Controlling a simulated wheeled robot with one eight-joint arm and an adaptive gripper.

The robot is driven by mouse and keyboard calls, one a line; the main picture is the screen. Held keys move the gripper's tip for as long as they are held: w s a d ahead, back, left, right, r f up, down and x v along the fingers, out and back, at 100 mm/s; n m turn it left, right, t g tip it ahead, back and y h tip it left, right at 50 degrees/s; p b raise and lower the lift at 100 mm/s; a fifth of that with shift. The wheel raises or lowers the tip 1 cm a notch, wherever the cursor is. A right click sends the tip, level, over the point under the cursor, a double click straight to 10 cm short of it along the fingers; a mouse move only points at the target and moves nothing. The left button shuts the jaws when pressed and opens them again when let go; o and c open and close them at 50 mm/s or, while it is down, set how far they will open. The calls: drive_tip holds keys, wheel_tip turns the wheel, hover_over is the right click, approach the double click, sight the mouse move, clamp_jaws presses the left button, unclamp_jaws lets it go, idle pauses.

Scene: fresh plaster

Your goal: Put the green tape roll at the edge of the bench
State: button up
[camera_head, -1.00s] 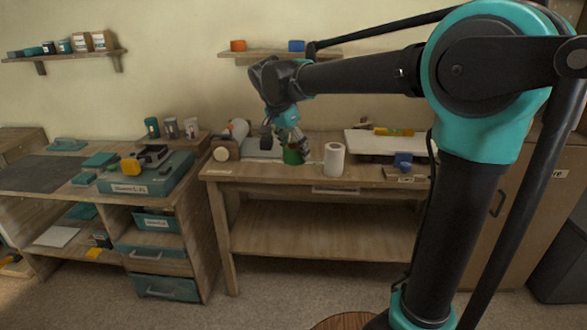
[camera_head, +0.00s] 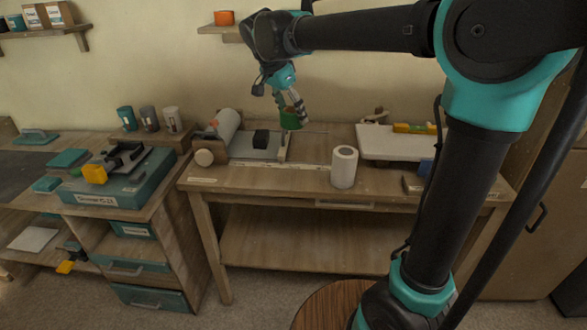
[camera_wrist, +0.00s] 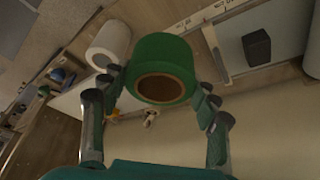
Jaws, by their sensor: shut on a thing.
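The green tape roll (camera_head: 291,120) is held in my gripper (camera_head: 288,108), raised above the back part of the bench (camera_head: 262,176). In the wrist view the green roll (camera_wrist: 163,62) sits between the two fingers of my gripper (camera_wrist: 160,98), its brown core facing the camera. The fingers are closed on its sides. The bench's front edge runs along below, with a pale ruler-like strip (camera_head: 280,166) lying across the top near it.
A white roll (camera_head: 344,167) stands upright on the bench, right of the held roll. A grey board with a dark block (camera_head: 261,138) lies to the left. A white board (camera_head: 395,143) with a yellow level is at the right. The bench front between has free room.

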drive_tip(key=f, duration=2)
drive_tip(key=shift+w, duration=0.25)
drive_tip(key=o, duration=1.2)
drive_tip(key=shift+c, duration=0.2)
